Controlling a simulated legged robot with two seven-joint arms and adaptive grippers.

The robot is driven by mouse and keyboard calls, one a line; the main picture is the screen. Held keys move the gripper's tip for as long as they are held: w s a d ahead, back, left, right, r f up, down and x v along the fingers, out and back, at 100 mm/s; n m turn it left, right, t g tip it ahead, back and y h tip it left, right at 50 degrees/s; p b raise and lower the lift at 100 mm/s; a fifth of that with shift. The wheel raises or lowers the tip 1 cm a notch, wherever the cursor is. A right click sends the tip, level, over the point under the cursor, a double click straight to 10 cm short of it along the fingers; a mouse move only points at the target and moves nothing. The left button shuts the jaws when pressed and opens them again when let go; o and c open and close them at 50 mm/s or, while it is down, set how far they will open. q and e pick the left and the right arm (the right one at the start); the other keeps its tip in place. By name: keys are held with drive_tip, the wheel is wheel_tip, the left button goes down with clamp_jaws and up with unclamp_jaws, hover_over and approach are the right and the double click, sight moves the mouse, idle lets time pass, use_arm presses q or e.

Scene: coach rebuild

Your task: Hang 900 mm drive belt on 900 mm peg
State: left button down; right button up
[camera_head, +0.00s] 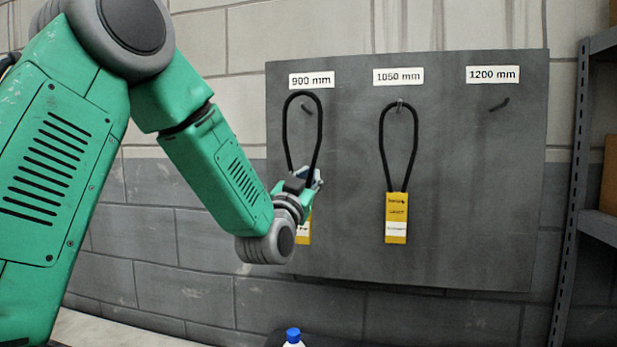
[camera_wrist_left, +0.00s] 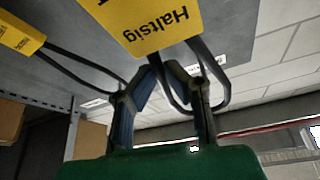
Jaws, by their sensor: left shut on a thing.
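The 900 mm drive belt (camera_head: 284,130) is a black loop with a yellow tag (camera_head: 304,236), upright in front of the grey board under the 900 mm label (camera_head: 311,79). The 900 mm peg (camera_head: 306,109) shows inside the loop, just below its top; I cannot tell whether the loop is around the peg or only in front of it. My left gripper (camera_head: 312,178) is shut on the belt at its lower end, just above the tag, and hides part of it. In the left wrist view, the tag (camera_wrist_left: 150,22) shows beyond the fingers (camera_wrist_left: 172,92). My right gripper is out of view.
A similar belt (camera_head: 415,150) with a yellow tag hangs on the 1050 mm peg (camera_head: 399,103). The 1200 mm peg (camera_head: 499,104) is bare. A metal shelf (camera_head: 572,180) stands at the right. A blue-capped bottle (camera_head: 293,335) stands below the board.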

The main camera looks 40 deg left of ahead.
use_arm(q)
drive_tip(key=w+a, duration=0.1)
drive_tip(key=w, duration=0.1)
drive_tip(key=w+a, duration=0.2)
drive_tip(key=shift+f+p, duration=0.2)
drive_tip(key=shift+p, duration=0.2)
drive_tip(key=w, duration=0.1)
drive_tip(key=w+a, duration=0.1)
drive_tip(key=w+a+f, duration=0.1)
drive_tip(key=w, duration=0.1)
drive_tip(key=shift+w+a+f, duration=0.1)
drive_tip(key=shift+a, duration=0.05)
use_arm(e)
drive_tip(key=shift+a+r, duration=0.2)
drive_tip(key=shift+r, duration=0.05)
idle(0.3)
